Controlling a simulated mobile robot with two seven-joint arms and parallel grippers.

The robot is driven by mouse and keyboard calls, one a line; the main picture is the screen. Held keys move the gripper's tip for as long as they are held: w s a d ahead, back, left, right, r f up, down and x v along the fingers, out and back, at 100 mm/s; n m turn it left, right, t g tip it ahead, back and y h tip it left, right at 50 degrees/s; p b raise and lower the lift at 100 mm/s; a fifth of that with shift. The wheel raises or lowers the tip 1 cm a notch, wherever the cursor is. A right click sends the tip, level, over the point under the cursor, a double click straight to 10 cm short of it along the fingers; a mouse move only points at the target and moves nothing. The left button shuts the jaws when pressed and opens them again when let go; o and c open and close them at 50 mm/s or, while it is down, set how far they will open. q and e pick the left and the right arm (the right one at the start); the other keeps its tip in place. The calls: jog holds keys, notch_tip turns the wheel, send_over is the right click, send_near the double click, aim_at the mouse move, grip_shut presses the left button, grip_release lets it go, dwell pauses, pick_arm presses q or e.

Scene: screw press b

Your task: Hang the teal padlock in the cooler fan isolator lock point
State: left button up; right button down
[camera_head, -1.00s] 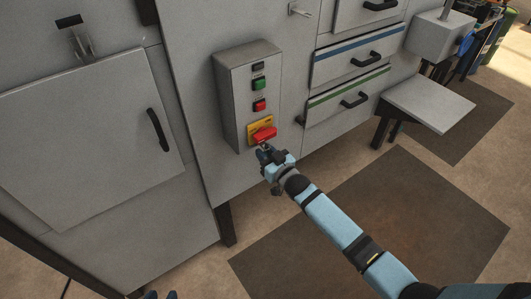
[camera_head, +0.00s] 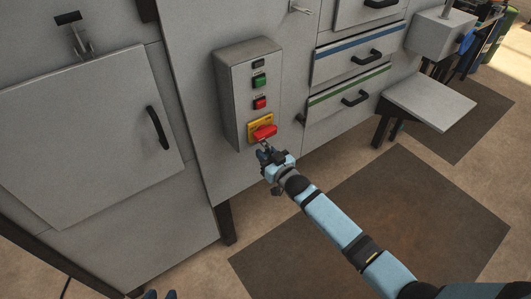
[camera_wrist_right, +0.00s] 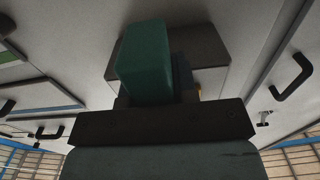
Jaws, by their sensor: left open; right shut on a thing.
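The isolator is a red handle (camera_head: 264,132) on a yellow plate (camera_head: 254,124), low on the front of a grey control box (camera_head: 233,100). My right gripper (camera_head: 266,153) is just below the red handle. In the right wrist view it is shut on the teal padlock (camera_wrist_right: 145,62), whose body fills the upper middle. The padlock is small in the head view, with a thin shackle near the handle. I cannot tell whether the shackle touches the lock point. My left gripper (camera_head: 160,294) shows only its fingertips at the bottom edge, open and empty.
Above the isolator are a red button (camera_head: 260,103) and a green button (camera_head: 259,82). A cabinet door (camera_head: 85,135) with a black handle is at left. Drawers (camera_head: 350,95) with black handles are at right. The floor in front is clear, with a dark mat (camera_head: 400,220).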

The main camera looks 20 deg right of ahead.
jog(key=c, duration=0.8)
grip_release()
jog(key=p+v, duration=0.1)
jog(key=v, duration=1.3)
